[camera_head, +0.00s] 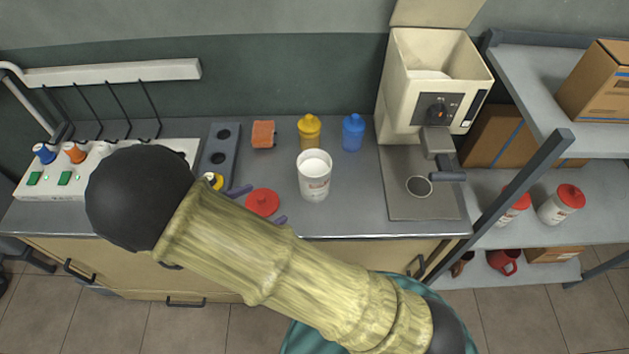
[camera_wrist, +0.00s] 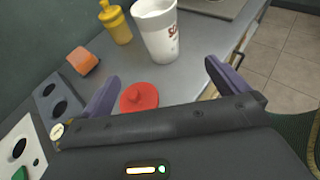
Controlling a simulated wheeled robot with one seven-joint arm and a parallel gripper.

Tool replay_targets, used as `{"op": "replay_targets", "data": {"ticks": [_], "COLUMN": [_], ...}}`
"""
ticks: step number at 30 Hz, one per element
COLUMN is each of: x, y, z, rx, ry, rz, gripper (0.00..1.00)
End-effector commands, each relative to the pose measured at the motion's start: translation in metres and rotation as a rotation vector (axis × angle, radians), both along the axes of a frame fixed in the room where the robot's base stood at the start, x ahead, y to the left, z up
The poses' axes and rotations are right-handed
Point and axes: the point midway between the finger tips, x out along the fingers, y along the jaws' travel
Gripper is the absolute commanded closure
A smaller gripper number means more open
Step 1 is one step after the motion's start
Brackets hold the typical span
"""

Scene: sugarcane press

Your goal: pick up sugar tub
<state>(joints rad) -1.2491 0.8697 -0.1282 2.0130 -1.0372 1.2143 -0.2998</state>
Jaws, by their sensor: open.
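The white sugar tub (camera_head: 313,180) stands upright and open on the counter, filled with white contents. Its side with red lettering also shows at the top of the wrist view (camera_wrist: 158,35). A round red lid (camera_head: 262,202) lies flat on the counter, left of the tub. My gripper (camera_wrist: 163,82) is open and empty, its two purple fingers spread wide. In the wrist view the lid (camera_wrist: 139,97) shows between the fingers, and the tub is farther off beyond it. In the head view my arm hides most of the gripper; only purple fingertips (camera_head: 259,206) show beside the lid.
A yellow bottle (camera_head: 309,132), a blue bottle (camera_head: 353,133) and an orange block (camera_head: 263,134) stand behind the tub. The cream machine (camera_head: 432,85) is at right. A grey holed block (camera_head: 218,153) is at left. Red-lidded tubs (camera_head: 562,204) stand on the right shelf.

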Motion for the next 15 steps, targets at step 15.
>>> {"op": "replay_targets", "data": {"ticks": [15], "x": [0.034], "y": [-0.039], "z": [-0.02], "rx": [-0.002], "ry": [0.002], "rz": [-0.006], "gripper": [0.0]}}
